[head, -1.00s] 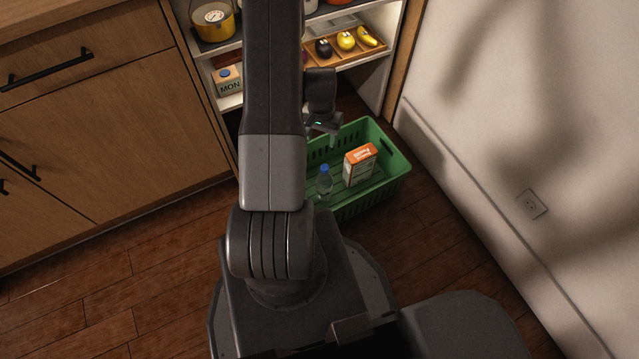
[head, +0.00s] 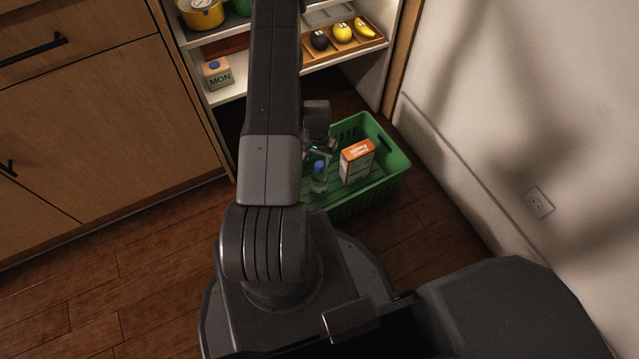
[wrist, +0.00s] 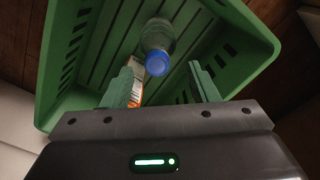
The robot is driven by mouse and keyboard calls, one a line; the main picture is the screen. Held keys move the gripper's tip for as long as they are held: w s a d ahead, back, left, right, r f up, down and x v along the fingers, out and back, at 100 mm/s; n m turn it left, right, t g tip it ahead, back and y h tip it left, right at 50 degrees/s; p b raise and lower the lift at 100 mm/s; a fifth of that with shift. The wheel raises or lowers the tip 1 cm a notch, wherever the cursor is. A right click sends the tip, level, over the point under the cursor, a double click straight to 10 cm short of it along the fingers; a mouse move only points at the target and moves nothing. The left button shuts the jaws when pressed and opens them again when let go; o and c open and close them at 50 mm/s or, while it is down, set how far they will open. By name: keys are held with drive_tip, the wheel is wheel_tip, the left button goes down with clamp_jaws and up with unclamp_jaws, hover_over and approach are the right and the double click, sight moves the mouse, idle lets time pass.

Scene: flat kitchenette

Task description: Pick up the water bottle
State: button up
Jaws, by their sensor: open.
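The water bottle (head: 319,178) is clear with a blue cap and stands upright in the green basket (head: 385,186). In the wrist view the bottle (wrist: 157,40) shows from above, its cap toward me. My gripper (head: 321,152) is over the basket, just behind the bottle in the head view. In the wrist view my gripper (wrist: 165,88) is open, with the bottle cap ahead of and between its two green-tinted fingers. Nothing is held. The bottle's lower part is partly hidden by its cap in the wrist view.
An orange and white box (head: 357,162) stands in the basket right of the bottle; in the wrist view the box (wrist: 136,85) is close beside the left finger. A shelf with a carton (head: 217,73) and a fruit tray (head: 343,40) is behind. The wall (head: 500,110) is at right.

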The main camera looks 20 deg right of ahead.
sight(319, 164)
drive_tip(key=f, duration=0.1)
drive_tip(key=f+b, duration=0.1)
drive_tip(key=f, duration=0.3)
drive_tip(key=shift+d+b, duration=0.25)
drive_tip(key=shift+b, duration=0.1)
drive_tip(key=shift+c, duration=0.2)
drive_tip(key=shift+r, duration=0.1)
clamp_jaws()
